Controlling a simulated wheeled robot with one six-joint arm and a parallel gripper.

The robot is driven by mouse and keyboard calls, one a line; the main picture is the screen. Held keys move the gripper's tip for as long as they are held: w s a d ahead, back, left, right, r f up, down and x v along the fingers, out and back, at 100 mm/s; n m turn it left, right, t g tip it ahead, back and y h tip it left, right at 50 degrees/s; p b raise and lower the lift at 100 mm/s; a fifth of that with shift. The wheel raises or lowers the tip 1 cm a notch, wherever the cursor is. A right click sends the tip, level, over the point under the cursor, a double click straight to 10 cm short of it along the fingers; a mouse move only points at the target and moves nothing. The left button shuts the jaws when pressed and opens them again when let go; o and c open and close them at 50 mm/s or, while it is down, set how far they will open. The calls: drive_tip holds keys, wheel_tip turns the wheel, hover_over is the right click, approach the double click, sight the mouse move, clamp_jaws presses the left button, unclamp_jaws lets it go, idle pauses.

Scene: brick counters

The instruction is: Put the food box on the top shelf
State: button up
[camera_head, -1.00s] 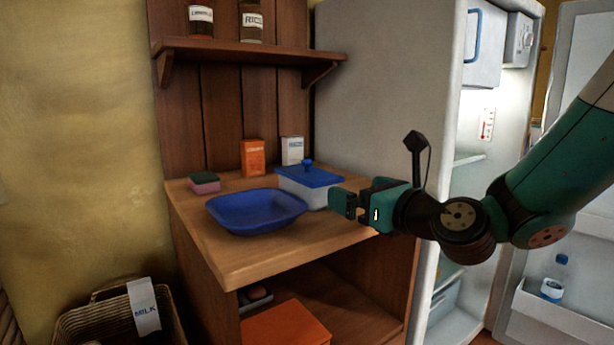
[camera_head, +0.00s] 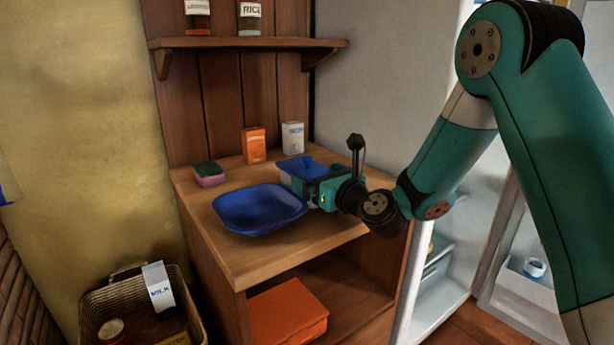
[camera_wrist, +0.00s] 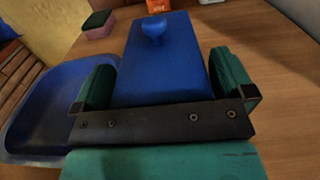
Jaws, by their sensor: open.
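The food box, a white container with a blue lid and knob (camera_head: 299,166), stands on the wooden counter (camera_head: 262,268). My gripper (camera_head: 314,187) is at its near right side and hides most of its white body. In the wrist view my gripper (camera_wrist: 162,72) is open, with one finger on each side of the blue lid (camera_wrist: 165,68). I cannot tell whether the fingers touch the box. A wooden wall shelf (camera_head: 225,43) above the counter carries two labelled jars. The open fridge (camera_head: 445,270) at the right is largely hidden by my arm.
A blue bowl (camera_head: 258,210) sits close to the box's left. A sponge (camera_head: 208,174), an orange carton (camera_head: 254,146) and a white carton (camera_head: 292,138) stand behind. An orange box (camera_head: 288,312) lies in the lower compartment. A basket with milk (camera_head: 158,290) stands at lower left.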

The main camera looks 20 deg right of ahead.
drive_tip(key=shift+w, duration=0.3)
drive_tip(key=c, duration=0.8)
